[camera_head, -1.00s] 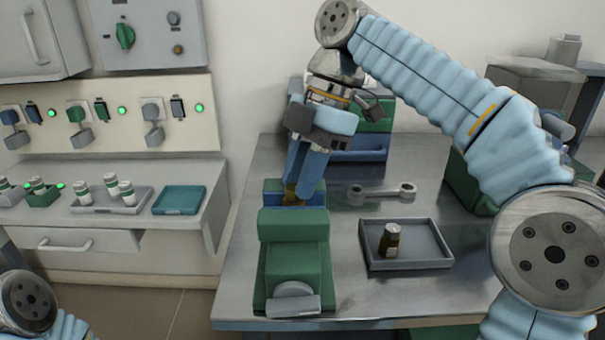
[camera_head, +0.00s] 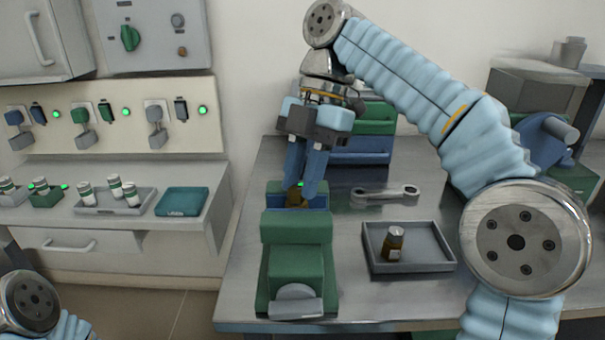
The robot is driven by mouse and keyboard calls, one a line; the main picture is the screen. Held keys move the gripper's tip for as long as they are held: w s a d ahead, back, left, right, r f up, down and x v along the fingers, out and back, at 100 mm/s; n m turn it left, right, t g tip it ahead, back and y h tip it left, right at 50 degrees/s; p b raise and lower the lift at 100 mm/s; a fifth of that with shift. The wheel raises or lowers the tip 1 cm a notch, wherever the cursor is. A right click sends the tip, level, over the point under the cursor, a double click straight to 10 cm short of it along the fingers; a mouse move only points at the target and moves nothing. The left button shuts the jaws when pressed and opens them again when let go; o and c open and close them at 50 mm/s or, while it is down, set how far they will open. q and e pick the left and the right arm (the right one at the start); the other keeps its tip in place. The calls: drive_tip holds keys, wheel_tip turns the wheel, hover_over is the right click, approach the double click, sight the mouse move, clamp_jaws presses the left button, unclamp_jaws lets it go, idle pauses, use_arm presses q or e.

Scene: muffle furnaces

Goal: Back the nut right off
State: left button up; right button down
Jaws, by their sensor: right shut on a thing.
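A small brass-brown piece, which I take to be the nut (camera_head: 293,197), shows at the jaws of a green and blue vise (camera_head: 297,258) on the bench. My right gripper (camera_head: 302,188) reaches down from above with its blue fingers shut on it. The fingers hide most of the nut, so its thread and any bolt under it cannot be made out. A grey double-ended wrench (camera_head: 384,195) lies on the bench right of the vise. My left gripper is out of view; only a part of my left arm shows at the lower left.
A grey tray (camera_head: 440,266) with a brown bottle (camera_head: 393,241) stands right of the vise. Blue and green boxes (camera_head: 362,149) stand behind my gripper. A side counter at the left holds vials and a teal tray (camera_head: 184,201). Bare bench lies around the wrench.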

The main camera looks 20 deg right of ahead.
drive_tip(key=c, duration=0.9)
unclamp_jaws()
